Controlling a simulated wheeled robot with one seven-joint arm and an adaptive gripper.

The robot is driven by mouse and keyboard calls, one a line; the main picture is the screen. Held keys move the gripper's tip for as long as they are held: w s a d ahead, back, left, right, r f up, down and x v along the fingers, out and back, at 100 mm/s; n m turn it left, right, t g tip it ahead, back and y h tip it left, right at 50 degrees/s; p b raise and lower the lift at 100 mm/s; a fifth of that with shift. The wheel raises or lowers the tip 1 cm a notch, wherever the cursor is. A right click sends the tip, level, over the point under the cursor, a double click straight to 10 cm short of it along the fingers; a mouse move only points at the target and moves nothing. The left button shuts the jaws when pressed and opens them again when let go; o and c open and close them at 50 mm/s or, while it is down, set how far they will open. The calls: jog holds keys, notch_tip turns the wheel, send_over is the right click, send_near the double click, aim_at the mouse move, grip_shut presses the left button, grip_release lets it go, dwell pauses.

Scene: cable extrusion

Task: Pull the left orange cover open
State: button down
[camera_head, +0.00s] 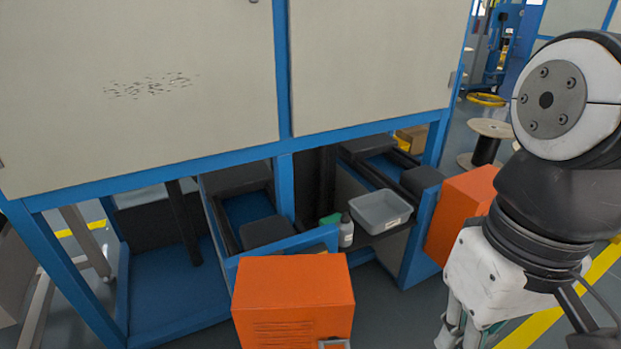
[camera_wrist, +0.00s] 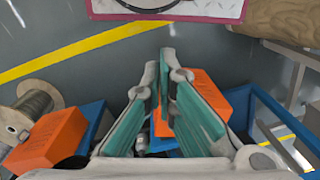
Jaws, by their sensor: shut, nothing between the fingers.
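The left orange cover (camera_head: 293,300) is a boxy orange housing at the bottom middle of the head view, with slots on its front and a small grey latch at its lower right edge. It stands at the front end of a blue frame. My gripper (camera_head: 461,335) is to its right and apart from it, partly cut off by the frame edge. In the wrist view my gripper (camera_wrist: 167,65) has its green-padded fingers together with nothing between them. An orange box (camera_wrist: 207,88) lies behind the fingers there and is partly hidden; it appears to be the left cover.
A second orange cover (camera_head: 462,213) stands right of a grey tray (camera_head: 381,211) and a small bottle (camera_head: 346,231). Large beige panels (camera_head: 370,60) on blue posts hang above. A cable spool (camera_head: 487,138) stands at the back right. Floor by the yellow line (camera_head: 560,305) is clear.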

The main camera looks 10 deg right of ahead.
jog(key=w+a+f+g+y, duration=0.1)
jog(key=w+f+y, duration=0.4)
jog(key=w, duration=0.6)
jog(key=w+f+g+y, duration=0.1)
jog(key=w+f+y, duration=0.4)
jog(key=w, duration=0.6)
jog(key=w+d+f+m+t+y+p, duration=0.1)
jog(key=w+d+f+m+t, duration=0.3)
jog(key=f, duration=0.5)
jog(key=w+d+f+m+t+y, duration=0.1)
jog(key=w+d+f+m+t, duration=0.15)
jog(key=w+f+t, duration=0.45)
jog(key=w+d+f+m+t+y+p, duration=0.1)
jog(key=w+d+f+m+t, duration=0.2)
jog(key=f, duration=0.7)
jog(key=w+a+t+b, duration=0.1)
jog(key=w+a+b, duration=0.1)
jog(key=a, duration=0.4)
jog(key=shift+a+h+b, duration=0.2)
jog(key=shift+h+b, duration=0.1)
jog(key=shift+b, duration=0.35)
jog(key=shift+s, duration=0.1)
